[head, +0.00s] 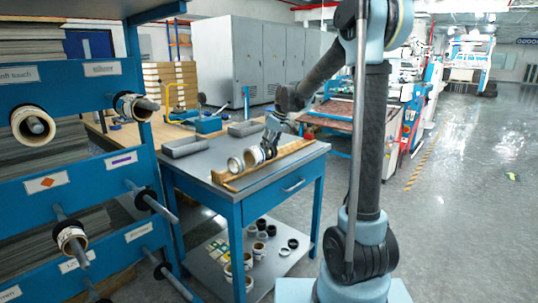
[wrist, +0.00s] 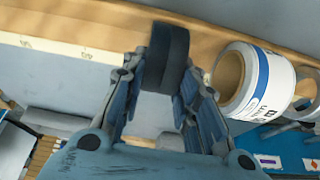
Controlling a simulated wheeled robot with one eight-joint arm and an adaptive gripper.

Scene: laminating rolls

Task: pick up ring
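A black ring (wrist: 166,57) stands on edge between the fingertips of my gripper (wrist: 164,80) in the wrist view. Both fingers lie flush against its sides, and my gripper looks shut on it. The ring is at or just above a wooden holder (wrist: 60,45). In the head view my gripper (head: 271,138) is low over the holder (head: 240,181) on the blue table, and the ring is hard to tell from the dark fingers.
A white and blue roll (wrist: 252,80) sits close to the right finger, with another roll beyond it. Grey trays (head: 185,146) lie on the blue table (head: 205,165). Several rings and rolls stand on its lower shelf (head: 215,268). A blue rack (head: 90,190) with rods is at left.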

